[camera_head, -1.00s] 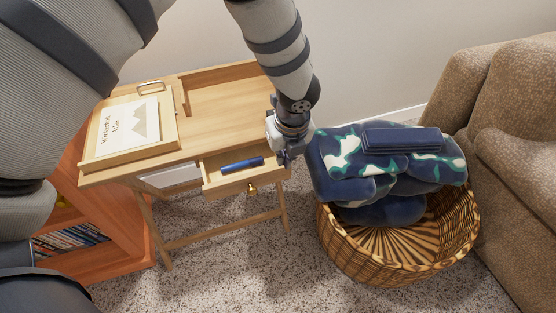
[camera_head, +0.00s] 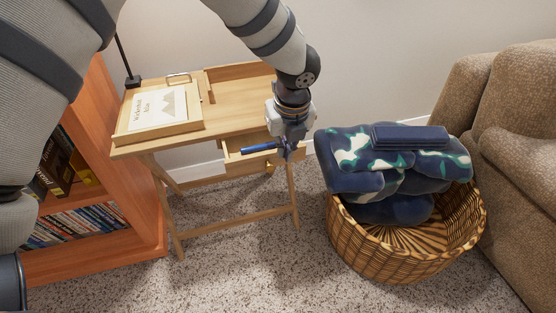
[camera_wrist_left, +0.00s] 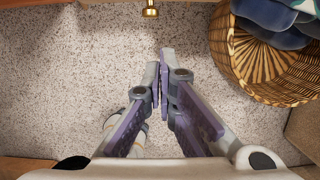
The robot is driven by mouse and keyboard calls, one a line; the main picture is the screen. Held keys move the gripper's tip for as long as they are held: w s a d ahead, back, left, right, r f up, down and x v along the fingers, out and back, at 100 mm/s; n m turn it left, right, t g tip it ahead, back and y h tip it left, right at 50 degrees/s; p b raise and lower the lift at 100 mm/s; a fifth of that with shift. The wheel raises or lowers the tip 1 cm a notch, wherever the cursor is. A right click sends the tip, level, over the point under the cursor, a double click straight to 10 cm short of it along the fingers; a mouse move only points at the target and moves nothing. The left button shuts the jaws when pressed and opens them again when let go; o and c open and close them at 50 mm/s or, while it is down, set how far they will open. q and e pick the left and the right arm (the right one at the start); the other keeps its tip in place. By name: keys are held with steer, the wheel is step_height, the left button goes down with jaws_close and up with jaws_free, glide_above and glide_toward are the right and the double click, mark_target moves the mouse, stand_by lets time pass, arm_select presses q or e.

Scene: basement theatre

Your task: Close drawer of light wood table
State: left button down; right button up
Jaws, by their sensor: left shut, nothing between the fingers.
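The light wood table (camera_head: 236,113) stands against the wall in the head view. Its drawer (camera_head: 234,156) is partly open at the front and holds a dark blue, slim object (camera_head: 259,147). The drawer has a brass knob (camera_head: 268,164), which also shows at the top edge of the left wrist view (camera_wrist_left: 150,12). My left gripper (camera_head: 289,154) is shut and empty. It hangs at the drawer's right front and covers part of it. I cannot tell whether it touches the drawer. In the wrist view its fingertips (camera_wrist_left: 160,57) are over carpet, apart from the knob. My right gripper is not in view.
A wicker basket (camera_head: 405,262) with blue patterned fabric (camera_head: 365,178) stands right of the table, close to my left gripper. A brown sofa (camera_head: 510,120) is beyond it. An orange-brown bookshelf (camera_head: 95,265) stands left. Carpet (camera_head: 240,265) in front is clear.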

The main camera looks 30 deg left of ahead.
mark_target(276, 156)
arm_select(q)
steer(key=shift+w+a+f+b, duration=0.3)
steer(key=shift+w+a+f, duration=0.45)
steer(key=shift+f, duration=0.65)
steer(key=shift+w+a+f+b, duration=0.25)
steer(key=shift+w+a+f, duration=0.5)
steer(key=shift+f, duration=0.6)
steer(key=shift+w+a+f+b, duration=0.3)
steer(key=shift+w+a+f, duration=0.45)
steer(key=shift+f, duration=0.65)
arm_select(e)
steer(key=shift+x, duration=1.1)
arm_select(q)
steer(key=shift+s+a, duration=0.1)
steer(key=shift+a, duration=0.1)
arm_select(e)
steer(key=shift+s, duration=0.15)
